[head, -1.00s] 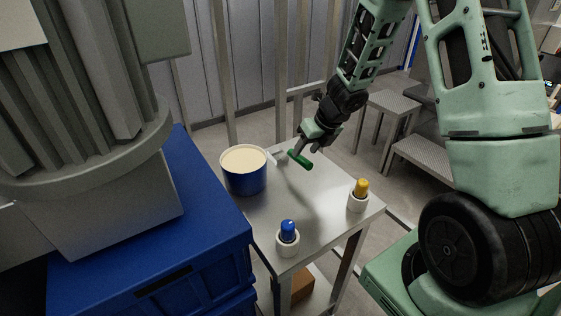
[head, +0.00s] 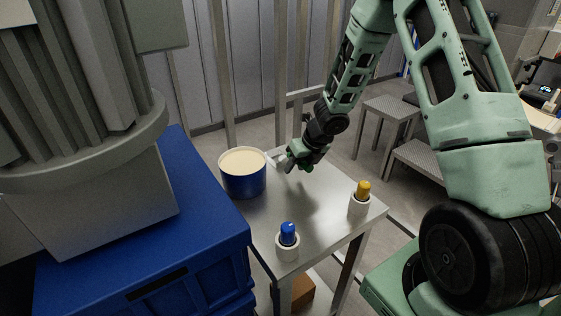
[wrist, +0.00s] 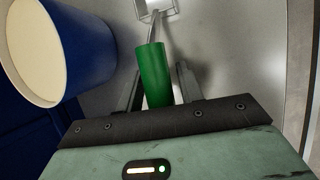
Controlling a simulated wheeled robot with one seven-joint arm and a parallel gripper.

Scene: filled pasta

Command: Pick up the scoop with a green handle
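The scoop with a green handle (wrist: 154,78) shows in the wrist view, its metal shaft and pale head extending toward the top edge. In the head view its green handle (head: 299,147) is mostly hidden by my gripper (head: 291,161), low over the far part of the metal table. In the wrist view the handle lies between the two fingers of my gripper (wrist: 159,74). The fingers are apart, with a small gap visible beside the handle, so they do not look closed on it.
A blue pot (head: 243,182) with cream-coloured contents stands left of the gripper on the metal table (head: 315,225). Blue crates (head: 200,240) are at left.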

